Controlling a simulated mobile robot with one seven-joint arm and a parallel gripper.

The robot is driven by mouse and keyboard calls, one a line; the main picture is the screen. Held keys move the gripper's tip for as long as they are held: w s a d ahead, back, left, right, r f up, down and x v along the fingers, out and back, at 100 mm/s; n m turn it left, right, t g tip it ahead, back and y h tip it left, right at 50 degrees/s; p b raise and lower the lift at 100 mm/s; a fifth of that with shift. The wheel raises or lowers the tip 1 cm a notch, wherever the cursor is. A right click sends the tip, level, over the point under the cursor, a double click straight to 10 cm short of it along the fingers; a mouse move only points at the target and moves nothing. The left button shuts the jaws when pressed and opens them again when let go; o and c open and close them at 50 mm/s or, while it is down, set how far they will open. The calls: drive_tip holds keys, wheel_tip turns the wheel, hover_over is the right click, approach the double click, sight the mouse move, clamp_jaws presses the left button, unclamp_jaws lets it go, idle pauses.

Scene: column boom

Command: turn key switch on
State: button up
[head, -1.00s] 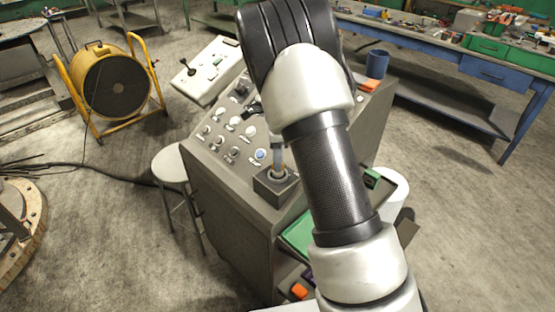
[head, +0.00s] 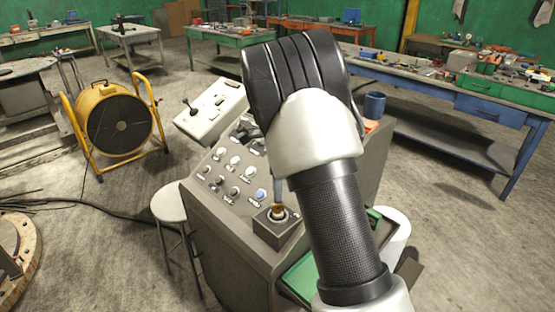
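A grey square box (head: 276,232) stands on the near corner of the sloped grey console (head: 232,240). A round pale collar with a small brass-coloured part (head: 279,211), likely the key switch, shows on its top. A narrow grey piece, probably a finger of my gripper (head: 279,187), comes down from behind my arm and ends right above or at the brass part. I cannot tell whether they touch. My arm hides the rest of the gripper, so its opening and the key's angle cannot be read.
Several knobs and a blue button (head: 261,194) sit on the console face left of the box. A blue mug (head: 374,104) stands behind my arm. A white stool (head: 168,204) and a yellow fan (head: 116,122) stand to the left. A green tray (head: 298,280) is below right.

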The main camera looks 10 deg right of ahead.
wheel_tip(320, 180, up, 12)
drive_tip(key=shift+r, duration=0.2)
drive_tip(key=s+d+r+n+t+y, duration=0.1)
drive_tip(key=s+r+n, duration=0.3)
drive_tip(key=s, duration=0.3)
drive_tip(key=s+r+n+t, duration=0.2)
drive_tip(key=s+r+n, duration=0.3)
drive_tip(key=s, duration=0.3)
drive_tip(key=s+f+n+t+h, duration=0.1)
drive_tip(key=s+f+n+t, duration=0.1)
drive_tip(key=s+n, duration=0.8)
drive_tip(key=s+f, duration=0.1)
drive_tip(key=s, duration=0.4)
drive_tip(key=shift+s+t, duration=0.2)
drive_tip(key=shift+t, duration=0.1)
